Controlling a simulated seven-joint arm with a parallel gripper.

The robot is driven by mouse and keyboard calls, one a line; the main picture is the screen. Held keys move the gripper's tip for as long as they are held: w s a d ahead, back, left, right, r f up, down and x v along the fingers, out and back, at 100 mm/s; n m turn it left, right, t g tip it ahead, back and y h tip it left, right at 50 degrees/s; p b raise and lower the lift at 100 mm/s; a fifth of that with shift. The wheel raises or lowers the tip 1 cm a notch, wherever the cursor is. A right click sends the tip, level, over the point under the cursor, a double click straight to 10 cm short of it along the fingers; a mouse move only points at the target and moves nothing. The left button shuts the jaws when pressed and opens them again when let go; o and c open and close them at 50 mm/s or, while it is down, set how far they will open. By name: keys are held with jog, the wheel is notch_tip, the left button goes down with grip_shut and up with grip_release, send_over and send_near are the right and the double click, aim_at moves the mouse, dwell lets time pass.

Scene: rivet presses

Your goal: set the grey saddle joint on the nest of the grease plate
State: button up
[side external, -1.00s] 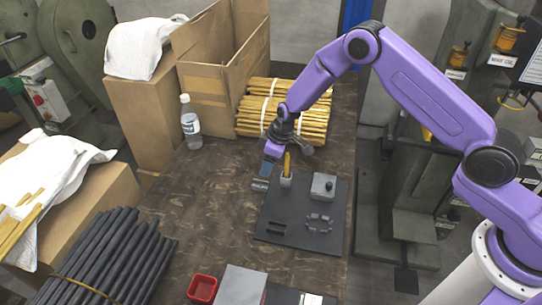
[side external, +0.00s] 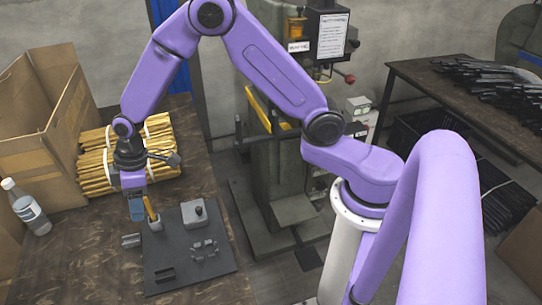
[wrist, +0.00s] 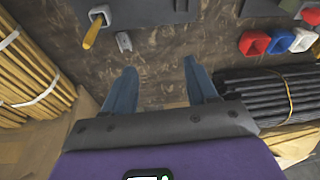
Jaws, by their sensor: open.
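The grey saddle joint (side external: 131,240) lies on the table just off the left edge of the dark grease plate (side external: 222,268). In the wrist view the saddle joint (wrist: 124,41) is a small grey piece ahead of my left finger. The nest (side external: 204,250) is a ring of small dark lugs on the plate. My gripper (side external: 137,214) hangs above the table near the saddle joint, apart from it. In the wrist view my gripper (wrist: 160,80) has its two blue fingers wide apart, with only bare table between them.
A cup with an orange-handled brush (side external: 153,217) and a grey block with a knob (side external: 194,214) stand on the plate. Bundled wooden sticks (side external: 97,165) lie behind my gripper. The wrist view shows black rods (wrist: 270,95) and coloured bins (wrist: 255,43) at right.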

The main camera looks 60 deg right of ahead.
jog(key=s+d+r, duration=0.3)
jog(key=s+r, duration=0.1)
jog(key=s, duration=0.4)
jog(key=s+d+r+n+h, duration=0.1)
jog(key=s+d+r, duration=0.3)
jog(key=s, duration=0.5)
jog(key=s+d+r+n+g, duration=0.1)
jog(key=s+d+r, duration=0.2)
jog(key=s, duration=0.5)
jog(key=shift+s+d+r, duration=0.2)
jog(key=shift+s+r, duration=0.1)
jog(key=shift+r, duration=0.1)
jog(key=shift+o, duration=0.5)
jog(key=s+d+h, duration=0.1)
jog(key=s+d, duration=0.4)
jog(key=shift+s+d+r, duration=0.2)
jog(key=shift+s+r, duration=0.1)
jog(key=shift+s, duration=0.1)
jog(key=shift+w+a, duration=0.1)
jog(key=shift+a, duration=0.05)
